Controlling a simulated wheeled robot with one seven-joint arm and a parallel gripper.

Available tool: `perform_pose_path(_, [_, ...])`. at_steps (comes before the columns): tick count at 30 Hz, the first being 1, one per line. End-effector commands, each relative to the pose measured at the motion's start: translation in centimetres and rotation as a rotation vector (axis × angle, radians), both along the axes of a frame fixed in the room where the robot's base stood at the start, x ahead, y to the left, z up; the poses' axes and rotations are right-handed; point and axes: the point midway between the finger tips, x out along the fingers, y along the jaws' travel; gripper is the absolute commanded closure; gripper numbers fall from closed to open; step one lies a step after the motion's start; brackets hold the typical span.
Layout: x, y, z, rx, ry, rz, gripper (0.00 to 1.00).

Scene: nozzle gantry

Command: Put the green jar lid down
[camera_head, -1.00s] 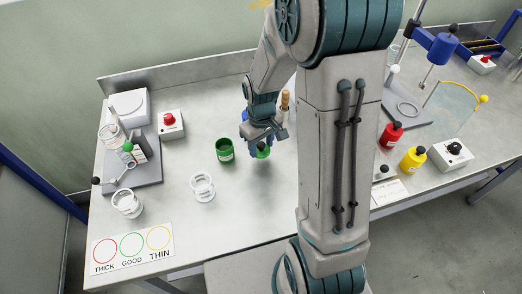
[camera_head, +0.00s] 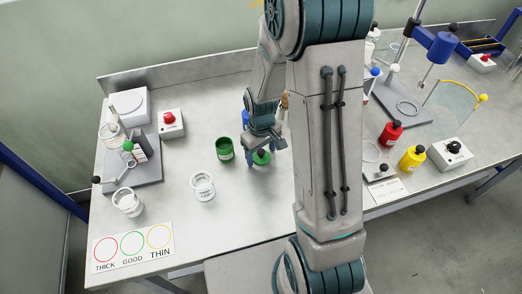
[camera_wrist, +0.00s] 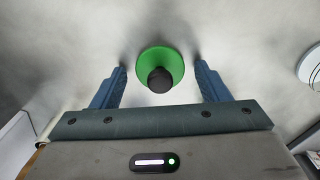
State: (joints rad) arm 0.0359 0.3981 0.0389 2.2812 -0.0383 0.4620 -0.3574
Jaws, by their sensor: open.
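The green jar lid (camera_head: 262,158) is a green disc with a black knob. It lies on the table just right of the open green jar (camera_head: 224,148). In the wrist view the lid (camera_wrist: 161,68) sits between and slightly beyond my two blue fingers, with a gap on both sides. My gripper (camera_head: 264,150) is open, right at the lid, and its fingers (camera_wrist: 161,82) do not touch it in the wrist view. Part of the lid is hidden behind my gripper in the head view.
Clear glass cups (camera_head: 202,186) stand left of the jar. A card with THICK, GOOD and THIN rings (camera_head: 132,247) lies at the front left. A red jar (camera_head: 391,133) and a yellow jar (camera_head: 412,158) stand to the right. The table in front of the lid is clear.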

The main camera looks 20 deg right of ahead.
Motion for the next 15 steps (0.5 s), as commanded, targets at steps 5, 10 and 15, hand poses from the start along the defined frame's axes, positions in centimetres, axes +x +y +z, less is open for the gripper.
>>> perform_pose_path(5, [0.1, 0.0, 0.5, 0.000, -0.002, 0.000, 0.31])
perform_pose_path(10, [0.1, 0.0, 2.8, 0.000, -0.006, 0.000, 0.31])
perform_pose_path(15, [0.1, 0.0, 6.2, 0.000, -0.008, -0.001, 0.31])
